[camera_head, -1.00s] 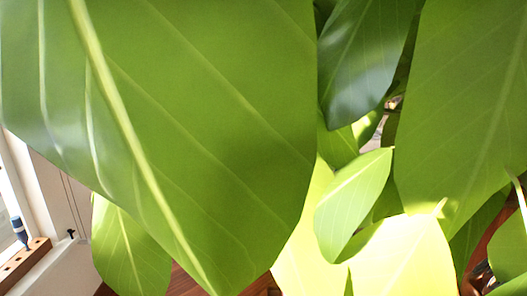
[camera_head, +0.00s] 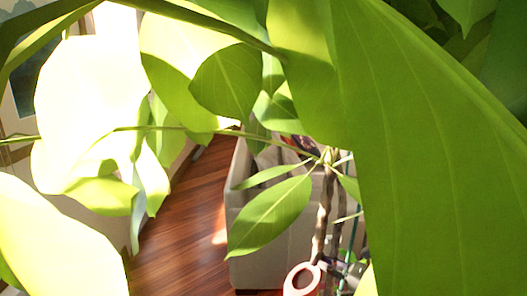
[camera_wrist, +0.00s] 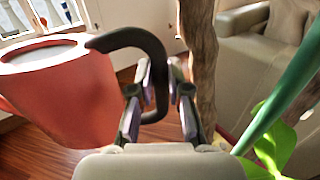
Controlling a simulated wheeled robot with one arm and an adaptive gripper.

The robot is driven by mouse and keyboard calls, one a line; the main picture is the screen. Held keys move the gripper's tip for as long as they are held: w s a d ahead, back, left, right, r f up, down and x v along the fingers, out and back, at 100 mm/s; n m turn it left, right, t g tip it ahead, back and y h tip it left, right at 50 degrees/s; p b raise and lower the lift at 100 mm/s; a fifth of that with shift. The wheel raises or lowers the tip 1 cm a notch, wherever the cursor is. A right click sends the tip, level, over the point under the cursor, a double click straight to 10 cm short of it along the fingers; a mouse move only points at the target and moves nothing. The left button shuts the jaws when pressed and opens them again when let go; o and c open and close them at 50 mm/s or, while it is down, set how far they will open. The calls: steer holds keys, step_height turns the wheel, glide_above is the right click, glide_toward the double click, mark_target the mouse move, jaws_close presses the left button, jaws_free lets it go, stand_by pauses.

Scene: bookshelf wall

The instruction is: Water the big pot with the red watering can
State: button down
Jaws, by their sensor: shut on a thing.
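The red watering can (camera_wrist: 62,95) is at the left of the wrist view. It has a pale round top and a dark curved handle (camera_wrist: 138,36). My gripper (camera_wrist: 160,85) is shut on the handle, with a finger on each side of it. A brown plant trunk (camera_wrist: 200,60) stands just right of my gripper. The trunk also shows in the head view (camera_head: 322,215), among large green leaves (camera_head: 420,150). The big pot is not visible in either view. The can's spout cannot be made out.
Large leaves block much of the head view. A green stake (camera_wrist: 285,98) and small leaves (camera_wrist: 275,147) are at the right of the wrist view. A beige sofa (camera_wrist: 245,75) stands behind the trunk. Some wooden floor (camera_head: 180,225) is clear.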

step_height(320, 180, down, 21)
steer(key=b, duration=2)
